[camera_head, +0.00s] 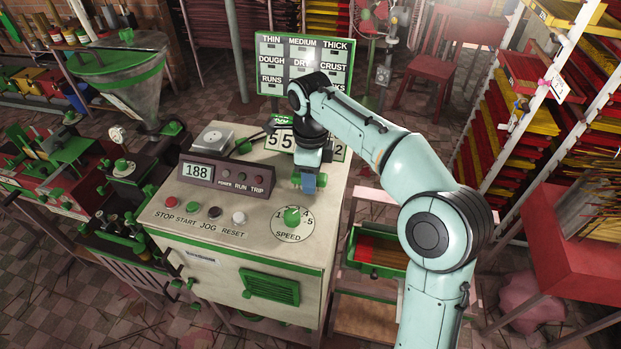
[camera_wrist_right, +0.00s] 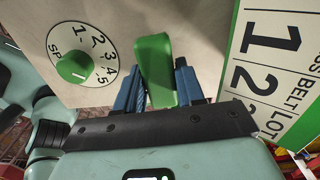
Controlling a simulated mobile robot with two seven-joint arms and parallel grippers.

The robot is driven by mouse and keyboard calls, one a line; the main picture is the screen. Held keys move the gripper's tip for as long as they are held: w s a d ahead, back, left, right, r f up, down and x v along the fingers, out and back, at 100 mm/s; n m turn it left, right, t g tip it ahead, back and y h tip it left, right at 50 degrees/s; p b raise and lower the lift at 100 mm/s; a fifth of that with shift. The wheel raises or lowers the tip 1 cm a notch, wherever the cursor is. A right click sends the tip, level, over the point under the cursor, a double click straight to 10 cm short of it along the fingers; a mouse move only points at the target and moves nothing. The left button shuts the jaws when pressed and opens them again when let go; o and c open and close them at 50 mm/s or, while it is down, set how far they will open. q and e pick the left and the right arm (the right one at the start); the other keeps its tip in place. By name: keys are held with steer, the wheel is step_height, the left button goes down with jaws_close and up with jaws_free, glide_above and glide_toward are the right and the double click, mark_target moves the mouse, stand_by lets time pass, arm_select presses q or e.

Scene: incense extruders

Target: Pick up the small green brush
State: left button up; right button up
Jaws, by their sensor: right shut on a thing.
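The small green brush (camera_wrist_right: 154,62) shows in the right wrist view as a smooth green block between two blue fingers. My right gripper (camera_wrist_right: 158,88) is shut on it, above the cream top of the control cabinet. My left gripper is in neither view.
The cabinet top (camera_head: 160,214) carries a green speed knob (camera_head: 292,215), a 188 display box (camera_head: 198,173), several push buttons and number cards (camera_head: 279,139) behind the gripper. A sign board (camera_head: 305,62) stands at the back. Racks (camera_head: 540,80) stand right; a green-edged drawer (camera_head: 380,270) is below right.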

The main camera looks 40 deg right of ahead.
step_height(320, 180, up, 18)
steer(key=p, duration=0.5)
steer(key=shift+w+r, duration=0.15)
steer(key=shift+r, duration=0.1)
steer(key=shift+o, duration=0.5)
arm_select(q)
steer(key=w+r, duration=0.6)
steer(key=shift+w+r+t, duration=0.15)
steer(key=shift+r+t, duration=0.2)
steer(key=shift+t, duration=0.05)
